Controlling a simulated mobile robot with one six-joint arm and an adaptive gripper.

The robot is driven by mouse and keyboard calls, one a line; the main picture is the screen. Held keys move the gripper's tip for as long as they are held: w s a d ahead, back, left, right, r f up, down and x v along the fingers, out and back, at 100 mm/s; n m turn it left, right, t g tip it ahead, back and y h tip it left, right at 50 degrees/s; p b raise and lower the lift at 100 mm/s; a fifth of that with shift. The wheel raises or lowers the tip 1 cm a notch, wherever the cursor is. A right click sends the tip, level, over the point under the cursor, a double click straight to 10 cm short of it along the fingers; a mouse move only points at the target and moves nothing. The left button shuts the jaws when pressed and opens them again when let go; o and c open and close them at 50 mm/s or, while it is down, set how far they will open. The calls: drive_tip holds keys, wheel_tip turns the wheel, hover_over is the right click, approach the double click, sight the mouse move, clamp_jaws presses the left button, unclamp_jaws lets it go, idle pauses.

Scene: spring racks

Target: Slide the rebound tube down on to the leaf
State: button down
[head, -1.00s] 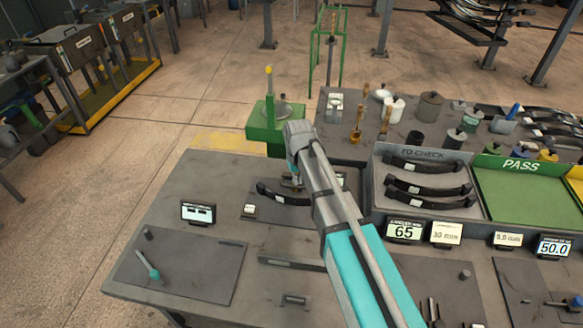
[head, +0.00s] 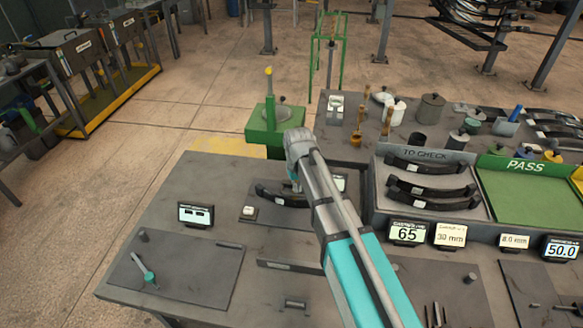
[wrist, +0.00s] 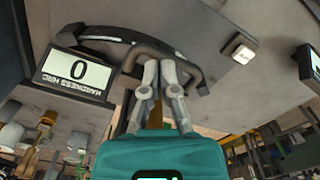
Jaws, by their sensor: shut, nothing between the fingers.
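The dark curved leaf (head: 284,200) lies on the grey bench, partly hidden in the head view by my arm. In the wrist view the leaf (wrist: 112,34) runs behind my fingertips. A brown-grey bent piece (wrist: 150,49), possibly part of the rebound tester, stands between the leaf and my fingers; I cannot make out the rebound tube for certain. My gripper (wrist: 158,68) is shut and empty, its fingertips close to this bent piece; contact cannot be told. The hardness display (wrist: 76,76) reads 0.
A small white block (head: 249,211) lies left of the leaf, and a small display (head: 196,214) stands further left. The to-check tray (head: 428,208) with several dark leaves and the green pass tray (head: 530,200) are on the right. The front left bench holds a dark mat (head: 205,285).

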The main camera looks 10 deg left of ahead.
drive_tip(key=shift+f, duration=0.4)
drive_tip(key=shift+r, duration=0.25)
drive_tip(key=shift+r+p, duration=1.35)
drive_tip(key=shift+p, duration=0.05)
drive_tip(key=s+d+m, duration=0.3)
drive_tip(key=s+d, duration=0.2)
drive_tip(key=d, duration=1)
drive_tip(key=s+d+f+m+b, duration=0.1)
drive_tip(key=s+d+m, duration=0.2)
drive_tip(key=d, duration=1.3)
drive_tip(key=s, duration=0.3)
drive_tip(key=shift+m, duration=0.3)
